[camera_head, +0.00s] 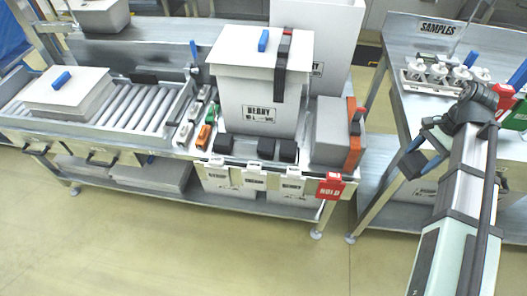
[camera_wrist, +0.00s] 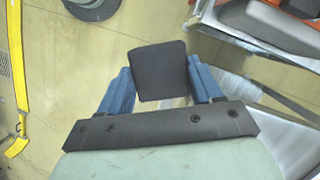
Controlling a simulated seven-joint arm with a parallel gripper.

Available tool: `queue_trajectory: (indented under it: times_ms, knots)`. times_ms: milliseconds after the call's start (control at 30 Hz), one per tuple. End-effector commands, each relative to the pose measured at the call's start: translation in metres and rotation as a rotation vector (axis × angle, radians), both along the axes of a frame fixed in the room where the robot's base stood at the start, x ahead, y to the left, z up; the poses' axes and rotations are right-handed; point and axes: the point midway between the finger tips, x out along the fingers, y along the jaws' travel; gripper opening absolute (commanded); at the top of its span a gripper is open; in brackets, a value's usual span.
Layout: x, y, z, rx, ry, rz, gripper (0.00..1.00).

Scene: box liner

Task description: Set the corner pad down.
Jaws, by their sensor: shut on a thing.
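My gripper (camera_wrist: 160,80) has two blue fingers and is shut on a black, roughly square corner pad (camera_wrist: 158,70) in the wrist view. In the head view my gripper (camera_head: 414,152) hangs in the air between the left bench and the samples table. The held pad (camera_head: 411,165) shows dark and small there. Three more black pads, at left (camera_head: 225,144), middle (camera_head: 265,148) and right (camera_head: 287,150), rest along the bench's front edge, before the tall grey lidded box (camera_head: 258,118).
A grey box with an orange edge (camera_head: 329,132) stands right of the pads. A red HOLD sign (camera_head: 331,187) hangs at the bench corner. The samples table (camera_head: 404,38) bears several white items. Open floor (camera_head: 180,240) lies in front. A roller conveyor (camera_head: 135,106) is at left.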

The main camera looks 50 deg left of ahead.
Motion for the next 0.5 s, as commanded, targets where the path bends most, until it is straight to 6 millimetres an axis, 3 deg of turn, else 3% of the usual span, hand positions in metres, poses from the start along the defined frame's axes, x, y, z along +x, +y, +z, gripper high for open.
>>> queue_trajectory:
  times_ms: [33, 500]
  knots:
    - [0.003, -0.017, -0.008, 0.000, 0.002, 0.008, 0.36]
    - [0.024, -0.166, -0.069, 0.000, 0.002, 0.145, 0.36]
